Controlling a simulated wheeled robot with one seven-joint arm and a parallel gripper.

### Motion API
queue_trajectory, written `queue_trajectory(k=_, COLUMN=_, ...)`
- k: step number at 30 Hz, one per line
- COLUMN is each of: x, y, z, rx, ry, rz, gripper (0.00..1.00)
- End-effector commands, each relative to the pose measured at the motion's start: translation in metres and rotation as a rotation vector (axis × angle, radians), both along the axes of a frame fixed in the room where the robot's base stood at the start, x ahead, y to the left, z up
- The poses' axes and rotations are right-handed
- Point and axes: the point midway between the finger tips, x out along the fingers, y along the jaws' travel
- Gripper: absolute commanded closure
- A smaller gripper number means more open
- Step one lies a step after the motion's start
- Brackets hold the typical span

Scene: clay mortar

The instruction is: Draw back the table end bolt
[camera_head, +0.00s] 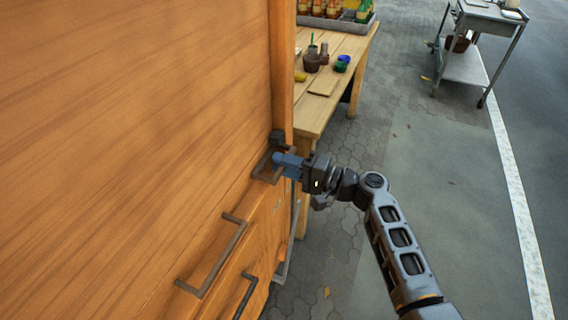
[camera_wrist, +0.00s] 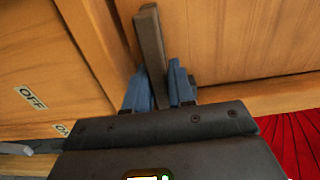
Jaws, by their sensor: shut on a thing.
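My gripper (camera_head: 279,160), with blue fingers, is at the near corner of a large orange-brown wooden cabinet. In the wrist view, its two fingers stand on either side of a dark grey-brown bar (camera_wrist: 149,40) and are shut on it. In the head view, a dark bracket-like handle (camera_head: 262,166) and a small dark block (camera_head: 277,138) are right at the fingers. I cannot tell for certain whether the held bar is the table end bolt. The fingers and gripper body hide part of it.
A bar handle (camera_head: 213,257) is on the cabinet (camera_head: 130,120) below. A wooden table (camera_head: 317,113) with pots stands behind my gripper. A metal cart (camera_head: 466,66) is at the far right. An "OFF" label (camera_wrist: 31,97) shows in the wrist view. Paving to the right is clear.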

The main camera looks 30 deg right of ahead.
Motion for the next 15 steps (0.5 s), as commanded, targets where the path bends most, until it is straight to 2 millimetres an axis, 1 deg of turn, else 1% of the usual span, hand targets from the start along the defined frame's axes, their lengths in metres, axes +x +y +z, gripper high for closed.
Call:
queue_trajectory(k=1, x=-0.0002, y=-0.0001, z=-0.0004, rx=-0.001, ry=0.001, rz=0.0, gripper=0.9)
queue_trajectory(k=4, x=-0.0002, y=-0.0001, z=-0.0005, rx=-0.001, ry=0.001, rz=0.0, gripper=1.0)
queue_trajectory(k=15, x=-0.0004, y=-0.0001, z=-0.0008, rx=0.0, ry=0.001, rz=0.0, gripper=1.0)
